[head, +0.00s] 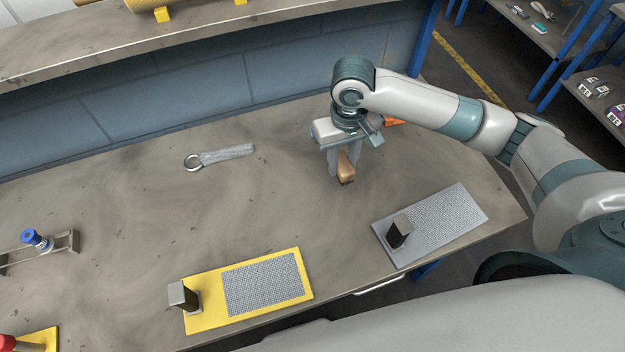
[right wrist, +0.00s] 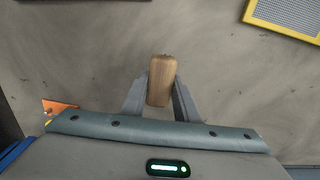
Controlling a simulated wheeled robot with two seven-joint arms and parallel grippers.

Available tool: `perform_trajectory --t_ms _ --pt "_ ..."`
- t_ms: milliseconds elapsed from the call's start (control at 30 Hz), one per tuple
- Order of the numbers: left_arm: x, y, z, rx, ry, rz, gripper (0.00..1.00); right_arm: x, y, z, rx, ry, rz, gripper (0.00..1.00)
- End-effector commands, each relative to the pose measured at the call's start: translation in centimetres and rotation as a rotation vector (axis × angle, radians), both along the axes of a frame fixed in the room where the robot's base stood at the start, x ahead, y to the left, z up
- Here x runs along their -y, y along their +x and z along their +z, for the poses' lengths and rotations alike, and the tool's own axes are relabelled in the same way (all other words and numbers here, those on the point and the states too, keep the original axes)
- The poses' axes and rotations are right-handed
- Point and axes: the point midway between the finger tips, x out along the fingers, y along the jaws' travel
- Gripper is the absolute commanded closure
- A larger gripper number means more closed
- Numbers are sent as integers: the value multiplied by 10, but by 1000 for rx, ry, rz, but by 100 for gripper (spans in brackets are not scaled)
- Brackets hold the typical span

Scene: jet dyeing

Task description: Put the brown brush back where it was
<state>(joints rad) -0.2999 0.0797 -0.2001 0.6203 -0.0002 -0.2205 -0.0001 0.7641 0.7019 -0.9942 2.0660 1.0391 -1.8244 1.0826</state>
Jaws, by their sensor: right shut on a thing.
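The brown brush (head: 346,168) is held between the fingers of my right gripper (head: 341,163), above the right part of the workbench. In the right wrist view the brush's brown wooden body (right wrist: 161,80) sits between the two grey fingers (right wrist: 160,100), which touch its sides. Its bristles are not clear in either view. How far it is above the bench top is hard to tell. My left gripper is not in view.
On the workbench (head: 120,220) lie a yellow-framed mesh plate (head: 207,315), a grey mesh plate (head: 450,215) and a ring-handled grey item (head: 228,154). An orange thing (head: 394,122) is partly behind my right arm. A blue-capped item (head: 36,240) sits at left. The bench middle is clear.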

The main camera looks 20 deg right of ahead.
Motion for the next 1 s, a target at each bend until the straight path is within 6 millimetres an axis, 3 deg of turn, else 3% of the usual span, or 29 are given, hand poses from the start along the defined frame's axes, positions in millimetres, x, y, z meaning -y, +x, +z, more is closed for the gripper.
perform_trajectory --t_ms 200,400,833,1000 --pt "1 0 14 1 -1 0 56 -42 9 -22 -2 2 2 97" --pt "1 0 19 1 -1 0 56 -63 14 -38 -1 1 0 97" --pt "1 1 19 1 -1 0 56 -67 15 -42 0 1 0 97" --pt "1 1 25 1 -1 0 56 -66 14 -55 -3 -1 0 97"
